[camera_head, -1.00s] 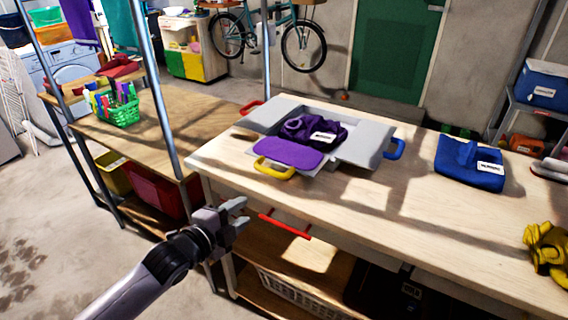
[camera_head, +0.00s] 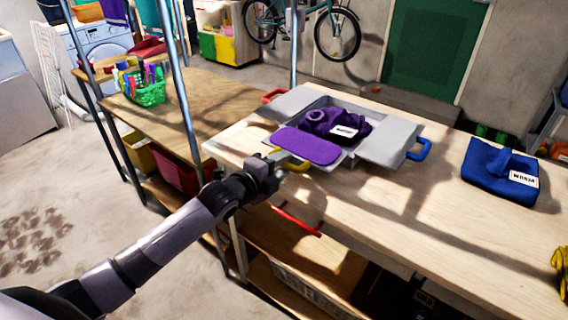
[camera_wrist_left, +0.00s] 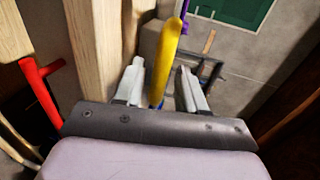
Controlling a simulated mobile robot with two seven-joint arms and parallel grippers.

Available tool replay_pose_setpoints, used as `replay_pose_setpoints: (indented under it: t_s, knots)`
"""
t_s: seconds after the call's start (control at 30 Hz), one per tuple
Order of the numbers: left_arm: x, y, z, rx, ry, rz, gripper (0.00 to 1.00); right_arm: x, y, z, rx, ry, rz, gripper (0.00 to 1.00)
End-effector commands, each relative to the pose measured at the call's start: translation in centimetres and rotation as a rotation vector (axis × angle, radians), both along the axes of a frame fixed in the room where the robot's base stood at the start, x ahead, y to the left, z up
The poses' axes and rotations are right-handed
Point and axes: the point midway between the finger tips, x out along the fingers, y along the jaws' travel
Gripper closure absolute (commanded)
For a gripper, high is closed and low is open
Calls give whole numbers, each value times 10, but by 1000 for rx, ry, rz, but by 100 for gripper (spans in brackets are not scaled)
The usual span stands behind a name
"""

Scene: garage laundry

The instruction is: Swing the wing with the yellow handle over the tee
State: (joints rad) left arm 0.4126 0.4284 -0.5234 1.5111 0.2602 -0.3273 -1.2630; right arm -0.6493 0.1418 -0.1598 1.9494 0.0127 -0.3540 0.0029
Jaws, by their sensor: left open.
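The folding board on the table has grey wings and a purple front wing (camera_head: 306,146) with a yellow handle (camera_head: 292,163) on its near edge. The purple tee (camera_head: 328,122), with a white label, lies bunched in the middle of the board. The front wing lies outward, flat, towards the table's near edge. My left gripper (camera_head: 277,162) is at the yellow handle. In the left wrist view the yellow handle (camera_wrist_left: 168,62) stands between the two open fingers (camera_wrist_left: 162,84), with gaps beside it. The right gripper is not in view.
A blue handle (camera_head: 420,149) is on the board's right wing and a red handle (camera_head: 272,96) at its back left. A folded blue garment (camera_head: 490,172) lies on the right. A red bar (camera_head: 298,219) is below the table's front edge.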

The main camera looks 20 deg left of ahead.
Motion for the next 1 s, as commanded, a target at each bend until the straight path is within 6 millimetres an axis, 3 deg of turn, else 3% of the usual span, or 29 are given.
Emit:
replay_pose_setpoints:
  t_s: [0.2,0.5,0.53,0.63,0.67,1.0]
  knots:
    - [12,-4,-2,-1,0,0,60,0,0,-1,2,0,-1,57]
    - [13,-5,-3,-1,0,0,60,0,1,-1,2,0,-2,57]
    - [13,-5,-3,-1,0,0,63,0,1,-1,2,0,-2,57]
    - [13,-5,-3,-1,0,0,96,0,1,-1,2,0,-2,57]
    - [13,-5,-3,-1,0,0,100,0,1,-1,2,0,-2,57]
    - [17,-7,-1,2,11,-4,100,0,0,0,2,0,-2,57]
